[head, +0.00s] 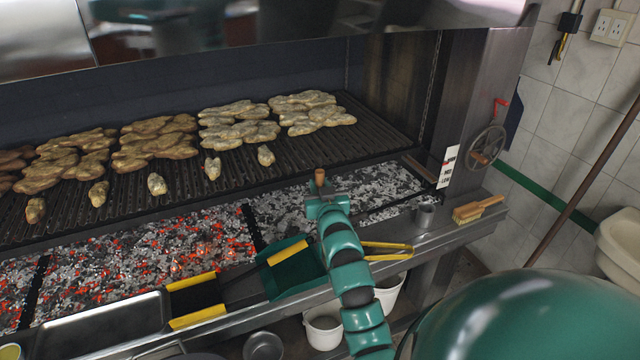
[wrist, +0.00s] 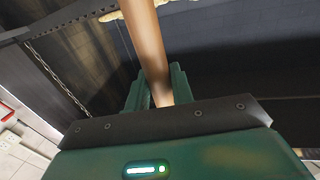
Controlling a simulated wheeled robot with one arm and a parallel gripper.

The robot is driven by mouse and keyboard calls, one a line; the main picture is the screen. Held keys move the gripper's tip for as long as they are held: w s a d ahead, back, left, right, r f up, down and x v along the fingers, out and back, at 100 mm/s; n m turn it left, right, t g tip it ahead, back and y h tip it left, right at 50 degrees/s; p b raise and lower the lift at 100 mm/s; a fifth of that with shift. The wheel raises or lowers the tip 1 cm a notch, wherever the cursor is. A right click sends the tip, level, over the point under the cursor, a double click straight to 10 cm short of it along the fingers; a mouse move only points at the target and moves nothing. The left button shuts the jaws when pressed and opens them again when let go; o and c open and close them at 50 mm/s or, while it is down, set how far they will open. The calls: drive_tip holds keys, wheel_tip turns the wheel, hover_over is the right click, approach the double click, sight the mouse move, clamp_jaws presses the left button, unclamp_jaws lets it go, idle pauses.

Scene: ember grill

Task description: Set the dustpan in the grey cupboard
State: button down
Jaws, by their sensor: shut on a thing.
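My gripper (head: 320,190) is raised in front of the grill, over the grey coals side. It is shut on a brown wooden handle (head: 319,177). In the wrist view the handle (wrist: 150,50) runs up from between the jaws and out of the top of the picture. What the handle belongs to is hidden, so I cannot tell whether it is the dustpan's. A green, yellow-edged flat piece (head: 295,272) lies on the front ledge, partly behind my arm; I cannot tell what it is. I cannot make out the grey cupboard in either view.
The grill grate (head: 380,133) holds several pieces of food above glowing coals (head: 175,240). Along the ledge (head: 440,222) are yellow tongs (head: 388,246), a metal cup (head: 425,216) and a brush (head: 477,209). A white bucket (head: 323,330) stands below. A pole (head: 585,185) leans at the right.

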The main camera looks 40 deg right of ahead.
drive_tip(key=shift+f, duration=0.15)
drive_tip(key=c, duration=1.2)
unclamp_jaws()
